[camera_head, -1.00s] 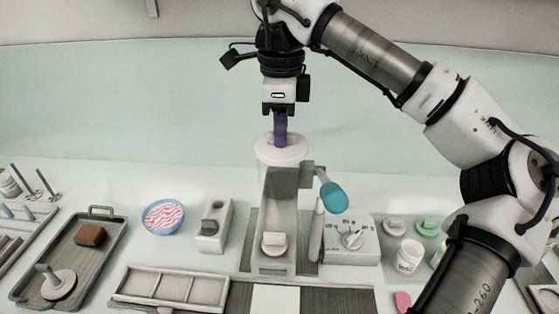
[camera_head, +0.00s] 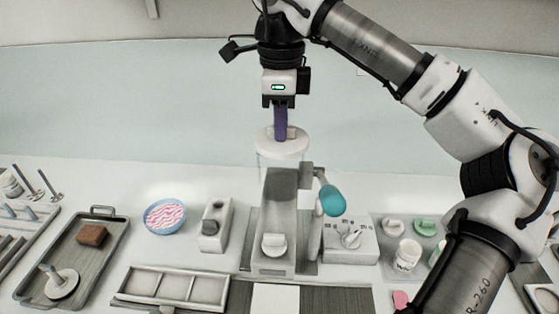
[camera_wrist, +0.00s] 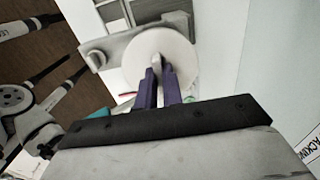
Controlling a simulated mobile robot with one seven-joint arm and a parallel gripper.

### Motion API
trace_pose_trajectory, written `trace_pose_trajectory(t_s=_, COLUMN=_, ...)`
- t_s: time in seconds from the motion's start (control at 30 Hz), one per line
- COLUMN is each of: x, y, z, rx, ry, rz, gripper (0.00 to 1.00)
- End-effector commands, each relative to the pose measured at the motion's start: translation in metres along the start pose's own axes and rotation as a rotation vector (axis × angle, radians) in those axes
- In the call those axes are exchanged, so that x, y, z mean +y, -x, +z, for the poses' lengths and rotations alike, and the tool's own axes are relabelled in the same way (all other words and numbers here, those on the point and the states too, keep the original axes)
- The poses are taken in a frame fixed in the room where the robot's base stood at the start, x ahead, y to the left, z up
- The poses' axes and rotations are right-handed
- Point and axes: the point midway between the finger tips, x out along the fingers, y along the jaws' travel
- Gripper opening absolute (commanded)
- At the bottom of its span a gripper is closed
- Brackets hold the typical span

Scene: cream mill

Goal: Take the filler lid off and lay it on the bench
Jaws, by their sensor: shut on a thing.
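The filler lid (camera_head: 282,142) is a round white disc, held above the grey filler machine (camera_head: 281,215) on the bench (camera_head: 160,262). My gripper (camera_head: 281,134) has purple fingers and is shut on the lid's top. In the wrist view the fingers of my gripper (camera_wrist: 161,80) close on an upright grip at the middle of the white lid (camera_wrist: 178,58). A clear hopper appears faintly below the lid in the head view; I cannot tell whether the lid's lower edge is clear of it.
A teal-ended handle (camera_head: 331,199) sticks out on the machine's right. A control box (camera_head: 350,240), white jar (camera_head: 407,255), blue bowl (camera_head: 165,217), dark tray (camera_head: 62,292) and divided tray (camera_head: 172,286) crowd the bench. Small bare patches lie between them.

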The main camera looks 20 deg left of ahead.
Motion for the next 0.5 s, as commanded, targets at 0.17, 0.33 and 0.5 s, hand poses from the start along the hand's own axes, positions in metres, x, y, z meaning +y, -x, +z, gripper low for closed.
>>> trace_pose_trajectory(t_s=0.17, x=-0.0001, y=0.006, z=0.0001, rx=0.0, ry=0.0, rz=-0.001, gripper=0.0)
trace_pose_trajectory(t_s=0.33, x=-0.0001, y=0.0064, z=0.0001, rx=-0.001, ry=0.0, rz=-0.001, gripper=0.0)
trace_pose_trajectory(t_s=0.5, x=-0.0001, y=0.0066, z=0.0002, rx=-0.001, ry=0.0, rz=-0.001, gripper=0.0)
